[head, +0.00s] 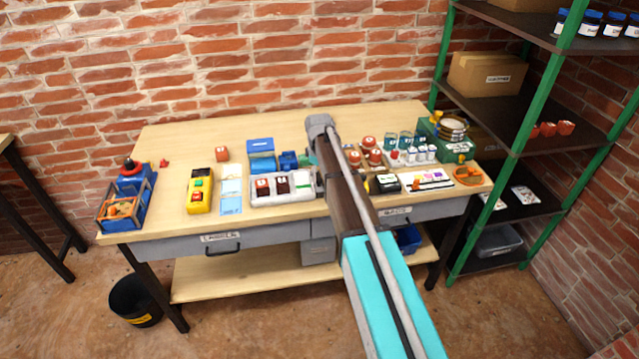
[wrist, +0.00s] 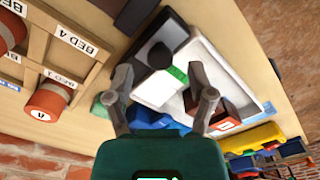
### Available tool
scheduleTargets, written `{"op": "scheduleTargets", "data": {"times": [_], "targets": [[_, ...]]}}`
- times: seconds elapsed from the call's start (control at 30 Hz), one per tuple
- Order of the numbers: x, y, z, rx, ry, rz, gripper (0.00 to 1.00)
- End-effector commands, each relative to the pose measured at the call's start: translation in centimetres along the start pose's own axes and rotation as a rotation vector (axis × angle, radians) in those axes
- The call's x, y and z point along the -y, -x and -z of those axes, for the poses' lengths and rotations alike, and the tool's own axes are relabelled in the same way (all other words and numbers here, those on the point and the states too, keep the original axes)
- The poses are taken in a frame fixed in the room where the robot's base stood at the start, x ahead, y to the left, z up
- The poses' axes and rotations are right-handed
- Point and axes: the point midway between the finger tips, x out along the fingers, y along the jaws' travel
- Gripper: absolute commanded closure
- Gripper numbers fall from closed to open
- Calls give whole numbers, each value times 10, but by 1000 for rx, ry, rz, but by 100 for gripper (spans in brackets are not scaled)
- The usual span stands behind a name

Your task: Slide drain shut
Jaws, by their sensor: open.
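No readable label marks the drain. In the wrist view, a black knob (wrist: 160,55) stands by a white panel with a green strip (wrist: 178,75); whether this is the drain slide I cannot tell. The white panel also shows in the head view (head: 303,184), beside my arm. My gripper (wrist: 166,83) is open, its two fingers apart on either side of the knob and strip in the wrist view. Nothing is seen held between them, and contact cannot be told. In the head view my arm hides the gripper and part of the panel.
Dark red blocks (head: 263,187) sit in the white tray left of my arm. A yellow control box (head: 200,190) and a blue crate (head: 128,203) stand farther left. Red jars (head: 369,142) and a green box (head: 447,143) crowd the right. Bare wood (head: 185,138) shows at the back left.

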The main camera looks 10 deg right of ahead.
Motion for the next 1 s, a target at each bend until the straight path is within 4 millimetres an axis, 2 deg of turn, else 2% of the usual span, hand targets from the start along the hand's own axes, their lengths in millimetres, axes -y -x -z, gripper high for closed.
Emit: {"op": "scheduleTargets", "data": {"times": [0.03,0.23,0.7,0.77,1.0], "targets": [[0,-7,0,0,0,0,30],[0,-16,0,0,0,0,30],[0,-18,0,0,0,0,30],[0,-18,0,0,0,0,37],[0,-18,0,0,0,0,82]]}}
